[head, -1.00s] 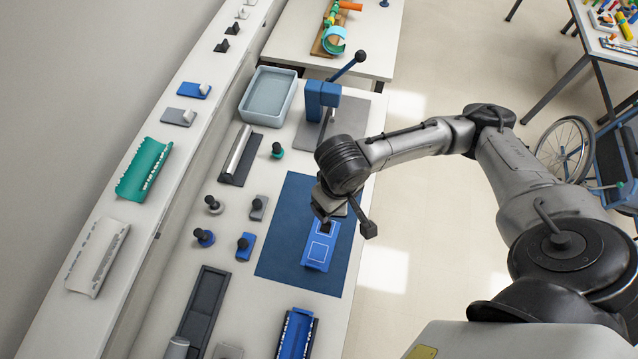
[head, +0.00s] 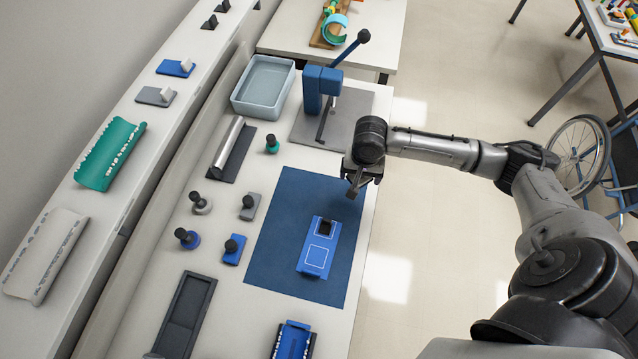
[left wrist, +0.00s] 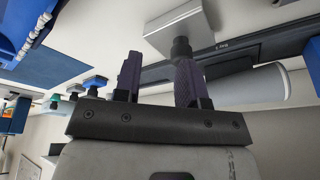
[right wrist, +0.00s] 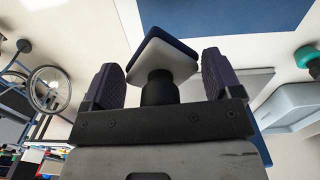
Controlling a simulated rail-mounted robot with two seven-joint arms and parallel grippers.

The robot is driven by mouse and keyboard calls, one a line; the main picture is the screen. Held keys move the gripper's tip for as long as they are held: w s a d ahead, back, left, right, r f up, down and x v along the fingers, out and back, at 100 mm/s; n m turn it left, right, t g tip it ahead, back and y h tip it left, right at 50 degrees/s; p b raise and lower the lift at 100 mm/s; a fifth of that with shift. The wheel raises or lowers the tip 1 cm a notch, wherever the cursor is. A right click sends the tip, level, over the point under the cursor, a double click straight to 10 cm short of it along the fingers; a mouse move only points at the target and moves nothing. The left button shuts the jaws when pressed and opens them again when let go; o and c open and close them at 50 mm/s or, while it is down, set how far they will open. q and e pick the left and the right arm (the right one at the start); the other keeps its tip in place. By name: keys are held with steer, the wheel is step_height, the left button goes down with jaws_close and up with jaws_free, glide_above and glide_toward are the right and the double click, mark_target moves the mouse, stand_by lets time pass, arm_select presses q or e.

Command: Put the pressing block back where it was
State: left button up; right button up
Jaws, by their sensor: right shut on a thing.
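My right gripper (right wrist: 158,88) is shut on the black knob of a pressing block (right wrist: 163,56), with a pale square base edged in dark blue. In the head view my right gripper (head: 356,182) is at the right edge of the blue mat (head: 282,199), above the table; the block can hardly be made out there. A blue plate (head: 313,262) lies on the mat, with a dark square and a white outlined square on top. My left gripper (left wrist: 158,80) is open and empty; a grey knobbed block (left wrist: 178,22) shows beyond its fingers. It is outside the head view.
Knobbed blocks stand left of the mat: grey (head: 249,206), blue (head: 234,249), round grey (head: 200,203), round blue (head: 187,238) and green (head: 271,144). A blue lever press (head: 321,84) and pale blue tray (head: 264,86) stand behind. A dark tray (head: 187,310) lies at front left.

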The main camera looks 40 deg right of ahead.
steer(key=shift+w+a, duration=0.2)
steer(key=shift+w, duration=0.1)
steer(key=b, duration=0.2)
glide_above(317, 184)
steer(key=shift+m, duration=0.4)
step_height(317, 184, down, 7)
steer(key=shift+s+r, duration=0.1)
arm_select(q)
steer(key=shift+f, duration=1.1)
arm_select(e)
steer(key=shift+f, duration=1.9)
arm_select(q)
steer(key=shift+a, duration=0.1)
arm_select(e)
steer(key=shift+f, duration=0.2)
steer(key=shift+f, duration=0.1)
steer(key=o, duration=1)
arm_select(q)
steer(key=shift+d, duration=0.2)
